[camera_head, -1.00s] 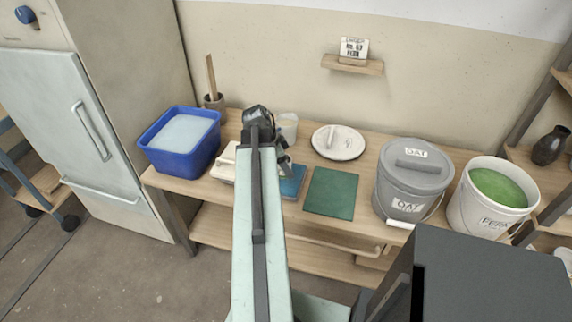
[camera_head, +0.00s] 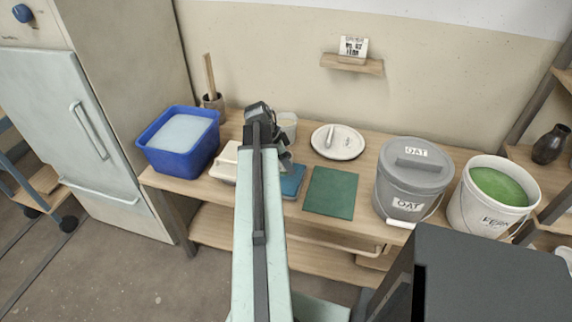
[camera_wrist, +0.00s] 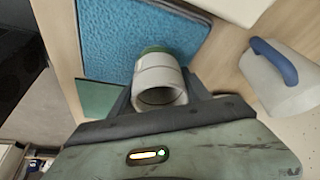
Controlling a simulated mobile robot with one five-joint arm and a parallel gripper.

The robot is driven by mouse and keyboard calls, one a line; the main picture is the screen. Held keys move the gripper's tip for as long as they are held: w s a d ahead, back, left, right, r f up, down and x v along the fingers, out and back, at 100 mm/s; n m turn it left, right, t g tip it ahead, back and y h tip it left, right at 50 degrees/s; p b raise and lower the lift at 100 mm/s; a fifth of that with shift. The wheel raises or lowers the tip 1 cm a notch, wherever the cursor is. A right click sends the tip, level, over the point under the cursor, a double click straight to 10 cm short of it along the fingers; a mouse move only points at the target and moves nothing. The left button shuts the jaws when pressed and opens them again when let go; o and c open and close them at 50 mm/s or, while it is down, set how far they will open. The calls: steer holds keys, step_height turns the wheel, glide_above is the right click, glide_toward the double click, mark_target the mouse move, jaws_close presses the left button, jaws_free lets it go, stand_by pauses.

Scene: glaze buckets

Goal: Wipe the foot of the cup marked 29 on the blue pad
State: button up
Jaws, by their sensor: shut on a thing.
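My gripper (camera_wrist: 160,98) is shut on a pale grey cup (camera_wrist: 158,72), with a finger on either side of it. The cup's open mouth faces the wrist camera, and a green band shows at its far end. That far end is over the blue pad (camera_wrist: 120,38); I cannot tell whether it touches. No number shows on the cup. In the head view the blue pad (camera_head: 292,183) lies on the bench, partly behind my arm. My gripper (camera_head: 285,160) is over the pad's far part there, and the cup is not clear.
A dark green mat (camera_head: 331,193) lies right of the pad. A blue tub (camera_head: 180,160) and a cream tray (camera_head: 224,163) are to the left.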

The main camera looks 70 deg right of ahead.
steer(key=shift+d, duration=0.55)
steer(key=shift+a, duration=0.1)
steer(key=shift+s+a, duration=0.2)
steer(key=shift+a, duration=2.85)
steer(key=shift+a+f, duration=0.1)
steer(key=shift+a, duration=0.4)
jaws_close()
steer(key=shift+w+d, duration=0.2)
steer(key=shift+d, duration=3.45)
steer(key=shift+s+a, duration=0.2)
steer(key=shift+a, duration=3.35)
